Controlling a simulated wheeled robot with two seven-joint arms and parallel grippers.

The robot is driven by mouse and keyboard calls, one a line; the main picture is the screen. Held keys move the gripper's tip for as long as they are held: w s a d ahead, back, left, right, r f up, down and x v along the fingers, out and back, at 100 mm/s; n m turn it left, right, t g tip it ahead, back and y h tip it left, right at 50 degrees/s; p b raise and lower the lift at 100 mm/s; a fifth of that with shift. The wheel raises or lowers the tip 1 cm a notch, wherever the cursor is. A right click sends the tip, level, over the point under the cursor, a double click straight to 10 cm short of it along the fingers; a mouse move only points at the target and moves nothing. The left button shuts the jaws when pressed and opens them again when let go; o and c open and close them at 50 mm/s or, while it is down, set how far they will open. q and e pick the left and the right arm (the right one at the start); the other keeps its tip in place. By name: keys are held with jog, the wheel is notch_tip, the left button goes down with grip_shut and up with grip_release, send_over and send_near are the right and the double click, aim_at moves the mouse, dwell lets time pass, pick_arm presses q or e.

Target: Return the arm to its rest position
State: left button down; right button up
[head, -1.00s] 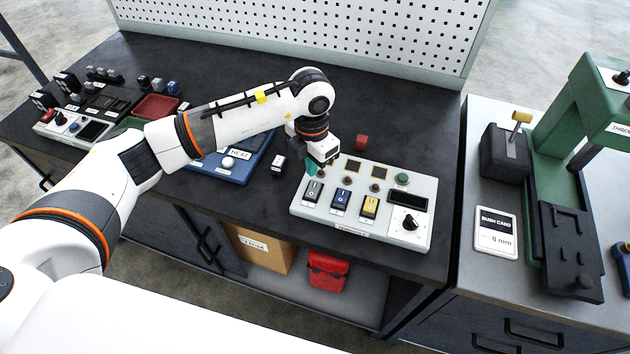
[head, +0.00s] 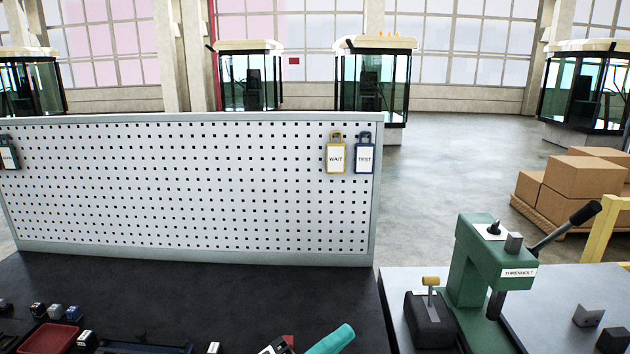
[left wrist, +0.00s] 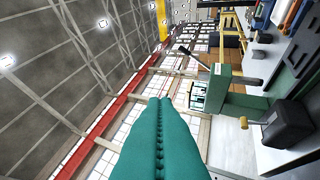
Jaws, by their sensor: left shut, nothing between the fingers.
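My left gripper (head: 332,340) shows at the bottom edge of the head view as teal fingers, raised and tilted up to the right. Most of the arm is below the frame. In the left wrist view the two teal fingers (left wrist: 159,104) lie pressed together along their ridged inner faces, with nothing between them. The wrist view is rolled on its side and shows the hall's ceiling and windows beyond the fingers. My right gripper is in neither view.
The dark bench top (head: 200,285) runs below a white pegboard (head: 200,185) with WAIT (head: 336,157) and TEST (head: 364,157) tags. A green press (head: 480,262) stands on the grey bench at right. A red tray (head: 53,338) is at lower left.

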pick_arm(q)
jog(key=w+a+f+n+t+y, duration=0.3)
jog(key=a+n+t+y, duration=0.7)
jog(key=n, duration=0.4)
jog(key=s+a+f+n+g+y, duration=0.4)
jog(key=a+f+n+g+y, duration=0.3)
jog(key=a+f+n+y, duration=0.5)
jog(key=s+a+f+n+g+h, duration=0.1)
jog(key=s+f+g, duration=0.45)
jog(key=s, duration=0.45)
jog(key=s+a+f+g+h, duration=0.1)
jog(key=s+f+g+h, duration=0.1)
jog(key=s+f+g, duration=0.6)
notch_tip(320, 180, down, 26)
jog(key=s+t+b, duration=0.2)
jog(key=s, duration=0.1)
jog(key=s+a+f+g+b, duration=0.1)
jog(key=s+a+f, duration=0.1)
jog(key=s+f, duration=1.4)
jog(key=shift+a+f+g, duration=0.2)
jog(key=shift+f+g, duration=0.15)
jog(key=shift+f, duration=0.55)
